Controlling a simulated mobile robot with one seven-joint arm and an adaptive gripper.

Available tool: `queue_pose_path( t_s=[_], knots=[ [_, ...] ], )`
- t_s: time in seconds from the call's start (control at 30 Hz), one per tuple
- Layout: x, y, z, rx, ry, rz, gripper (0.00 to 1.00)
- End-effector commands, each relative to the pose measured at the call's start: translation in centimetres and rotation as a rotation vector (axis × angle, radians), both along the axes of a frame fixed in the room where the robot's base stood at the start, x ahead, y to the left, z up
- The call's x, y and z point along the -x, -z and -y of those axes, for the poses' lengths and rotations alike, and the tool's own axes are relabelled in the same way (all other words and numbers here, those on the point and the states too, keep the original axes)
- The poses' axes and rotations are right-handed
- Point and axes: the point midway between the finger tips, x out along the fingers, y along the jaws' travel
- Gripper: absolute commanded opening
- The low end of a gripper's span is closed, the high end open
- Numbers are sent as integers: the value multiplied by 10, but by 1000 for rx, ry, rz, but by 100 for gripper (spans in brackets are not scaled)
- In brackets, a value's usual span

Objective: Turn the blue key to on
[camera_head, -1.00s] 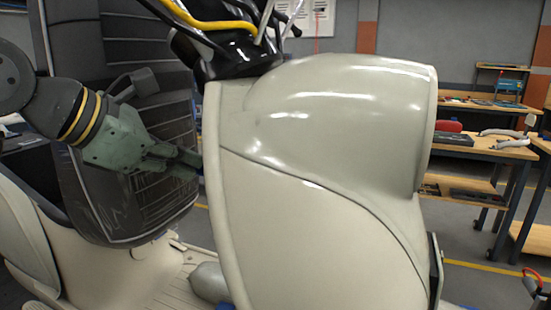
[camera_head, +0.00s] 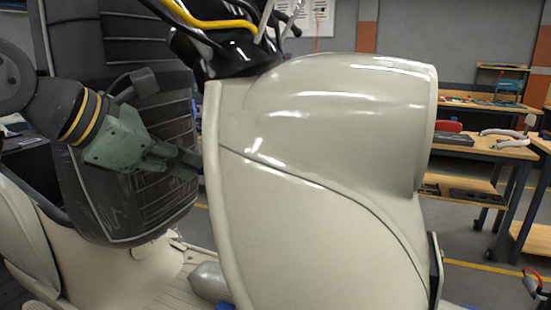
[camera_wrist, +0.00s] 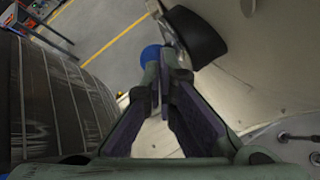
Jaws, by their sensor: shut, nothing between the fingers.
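The blue key (camera_wrist: 150,53) shows as a round blue piece in the wrist view, just beyond my fingertips and partly hidden by them. I cannot tell which position it is in. My gripper (camera_wrist: 160,72) is shut and empty, with its tips close to or touching the key; I cannot tell which. In the head view my gripper (camera_head: 198,165) points right and reaches behind the left edge of the cream scooter's front body (camera_head: 310,210). The key cannot be made out clearly there.
A black part (camera_wrist: 196,38) sits on the cream panel beside my fingertips. A dark ribbed seat (camera_head: 120,100) stands behind my gripper. Black handlebar parts and a yellow cable (camera_head: 215,24) are above. Workbenches (camera_head: 480,145) stand at the right, well away.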

Motion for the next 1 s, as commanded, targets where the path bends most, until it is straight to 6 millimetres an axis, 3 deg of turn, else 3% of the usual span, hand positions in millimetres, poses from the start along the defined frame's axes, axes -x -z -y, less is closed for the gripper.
queue_pose_path(
  t_s=[1.0],
  knots=[
    [-4, 8, 1, 0, 1, -1, 0]
  ],
)
